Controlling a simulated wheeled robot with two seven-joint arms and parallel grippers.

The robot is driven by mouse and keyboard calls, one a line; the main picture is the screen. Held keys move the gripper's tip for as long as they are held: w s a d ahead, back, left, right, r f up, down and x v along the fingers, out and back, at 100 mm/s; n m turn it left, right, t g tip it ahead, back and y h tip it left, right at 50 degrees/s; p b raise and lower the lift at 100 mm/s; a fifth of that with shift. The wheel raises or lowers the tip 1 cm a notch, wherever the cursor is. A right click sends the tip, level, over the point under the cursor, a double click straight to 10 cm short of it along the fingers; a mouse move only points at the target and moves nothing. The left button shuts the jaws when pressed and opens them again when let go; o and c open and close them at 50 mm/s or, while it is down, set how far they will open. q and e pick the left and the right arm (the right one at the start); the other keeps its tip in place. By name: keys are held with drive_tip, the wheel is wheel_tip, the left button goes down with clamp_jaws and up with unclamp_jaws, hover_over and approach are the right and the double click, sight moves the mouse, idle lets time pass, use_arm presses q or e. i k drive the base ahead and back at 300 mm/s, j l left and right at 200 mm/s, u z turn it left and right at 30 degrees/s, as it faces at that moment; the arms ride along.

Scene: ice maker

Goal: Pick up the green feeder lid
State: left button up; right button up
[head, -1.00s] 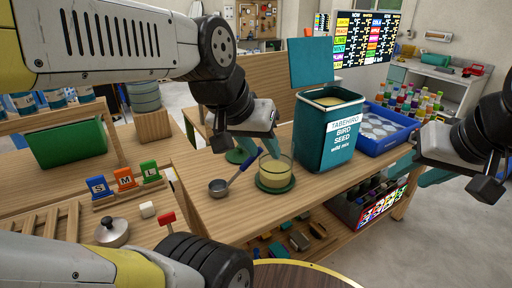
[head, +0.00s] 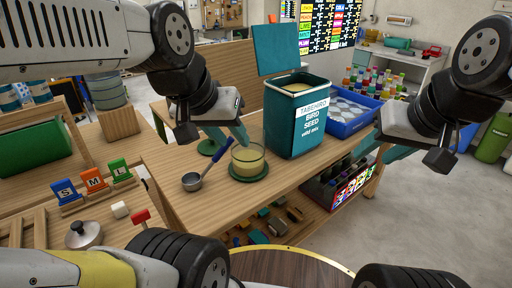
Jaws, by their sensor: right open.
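My right gripper (head: 392,152) is open and empty at the table's right side, beyond the blue tray.
A teal bird seed bin (head: 297,128) with its lid raised stands right of the cup, beside a blue tray (head: 346,126). The front right tabletop is clear.

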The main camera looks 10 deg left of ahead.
sight(208, 146)
drive_tip(key=i+l, duration=0.1)
drive_tip(key=i, duration=0.2)
drive_tip(key=i+l, duration=0.1)
drive_tip(key=i, duration=0.2)
drive_tip(key=i+l+u, duration=0.1)
drive_tip(key=u, duration=2.05)
